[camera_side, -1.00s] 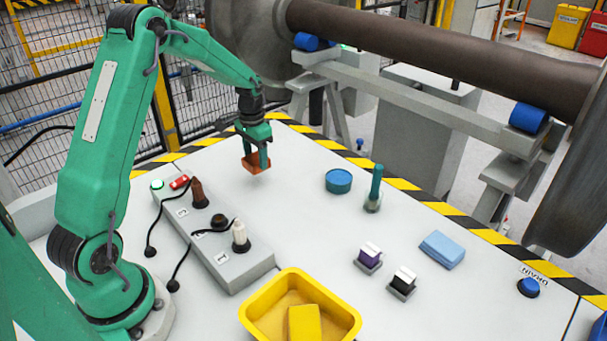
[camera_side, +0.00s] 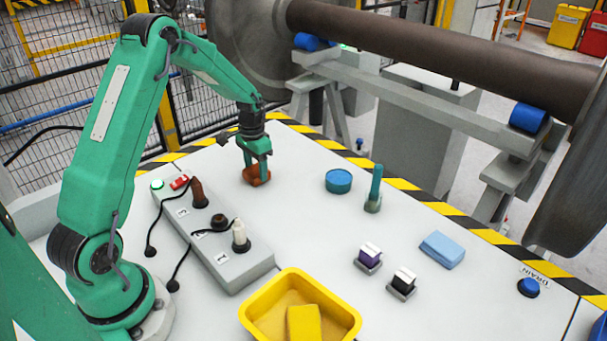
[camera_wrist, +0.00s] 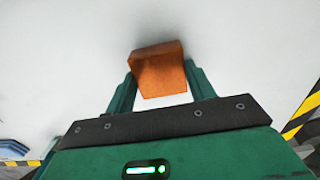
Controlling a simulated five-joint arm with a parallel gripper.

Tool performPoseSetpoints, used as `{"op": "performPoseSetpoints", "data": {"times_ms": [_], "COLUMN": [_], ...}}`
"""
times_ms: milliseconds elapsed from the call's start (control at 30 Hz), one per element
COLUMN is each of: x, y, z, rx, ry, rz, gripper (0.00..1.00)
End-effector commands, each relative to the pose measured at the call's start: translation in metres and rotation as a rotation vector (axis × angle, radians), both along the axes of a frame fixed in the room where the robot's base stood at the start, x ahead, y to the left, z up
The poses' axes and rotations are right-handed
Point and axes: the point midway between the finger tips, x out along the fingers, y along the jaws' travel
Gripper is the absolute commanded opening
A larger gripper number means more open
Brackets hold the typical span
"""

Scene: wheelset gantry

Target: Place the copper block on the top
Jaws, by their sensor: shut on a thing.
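The copper block (camera_side: 257,178) is orange-brown and sits between the fingers of my gripper (camera_side: 257,167). It is at or very close to the white table top (camera_side: 310,226), in its back left part. I cannot tell whether it touches the surface. In the wrist view the copper block (camera_wrist: 161,70) shows between my gripper's two green fingers (camera_wrist: 157,85), with plain white table around it. My gripper points down and is shut on the block.
A grey socket box (camera_side: 222,240) with plugs and cables stands to the left front. A round teal tin (camera_side: 338,181) and an upright teal peg (camera_side: 375,187) are to the right. A yellow tray (camera_side: 253,322), two small blocks (camera_side: 369,257) and a blue pad (camera_side: 442,249) are farther forward.

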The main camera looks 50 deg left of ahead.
Motion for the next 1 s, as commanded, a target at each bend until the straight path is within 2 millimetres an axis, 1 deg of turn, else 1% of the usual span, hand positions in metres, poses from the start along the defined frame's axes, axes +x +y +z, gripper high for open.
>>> {"op": "performPoseSetpoints", "data": {"times_ms": [233, 267, 300, 367, 767, 867, 1000], "x": [0.001, 0.000, 0.000, 0.000, 0.000, 0.000, 0.001], "y": [0.000, 0.000, 0.000, 0.000, 0.000, 0.000, 0.000], "z": [-0.002, -0.003, -0.003, -0.003, 0.000, 0.005, 0.019], "rx": [0.001, 0.000, 0.000, 0.000, 0.000, 0.000, 0.001], "ry": [-0.002, 0.001, 0.001, 0.001, 0.000, -0.001, -0.003], "rz": [0.000, 0.000, 0.000, 0.000, 0.000, 0.000, 0.000], "gripper": [0.13, 0.58, 0.66, 0.76, 0.76, 0.76, 0.76]}}
